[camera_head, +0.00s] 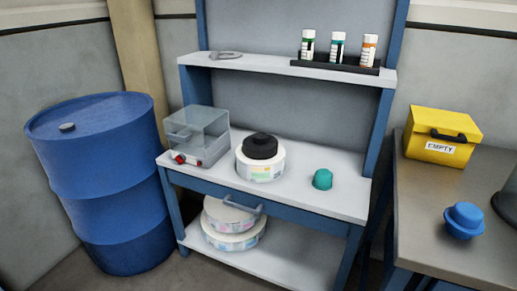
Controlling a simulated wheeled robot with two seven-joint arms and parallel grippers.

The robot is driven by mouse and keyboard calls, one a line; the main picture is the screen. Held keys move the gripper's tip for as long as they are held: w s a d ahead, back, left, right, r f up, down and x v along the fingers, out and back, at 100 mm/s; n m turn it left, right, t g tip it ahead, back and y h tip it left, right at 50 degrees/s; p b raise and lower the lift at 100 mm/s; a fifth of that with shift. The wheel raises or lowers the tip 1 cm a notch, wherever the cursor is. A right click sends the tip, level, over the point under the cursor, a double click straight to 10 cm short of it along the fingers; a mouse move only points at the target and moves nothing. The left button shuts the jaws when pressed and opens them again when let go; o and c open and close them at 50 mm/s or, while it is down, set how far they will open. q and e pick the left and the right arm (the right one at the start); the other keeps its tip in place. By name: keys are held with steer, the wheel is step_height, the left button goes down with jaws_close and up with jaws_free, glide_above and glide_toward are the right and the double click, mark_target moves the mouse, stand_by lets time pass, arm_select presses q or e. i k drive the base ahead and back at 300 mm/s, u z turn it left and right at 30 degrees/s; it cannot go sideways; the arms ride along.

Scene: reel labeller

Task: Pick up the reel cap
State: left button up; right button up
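A round black stepped cap (260,146), which looks like the reel cap, sits on top of a white label reel (260,170). The reel lies flat on the upper worktop of the blue-framed bench (290,195). Nothing covers the cap from above. A small teal domed piece (322,179) stands on the same worktop to the right of the reel, apart from it. Neither of my grippers is in view.
A clear box-shaped device (197,135) stands left of the reel. A shelf (270,63) with several small bottles overhangs behind. More reels (232,223) lie below. A blue drum (98,185) stands left; a right table (430,195) holds a yellow box (441,137) and a blue cap-like piece (465,219).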

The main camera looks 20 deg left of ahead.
mark_target(260, 145)
steer(key=k, duration=1.2)
steer(key=u, duration=0.9)
steer(key=i, duration=1.8)
steer(key=z, duration=0.4)
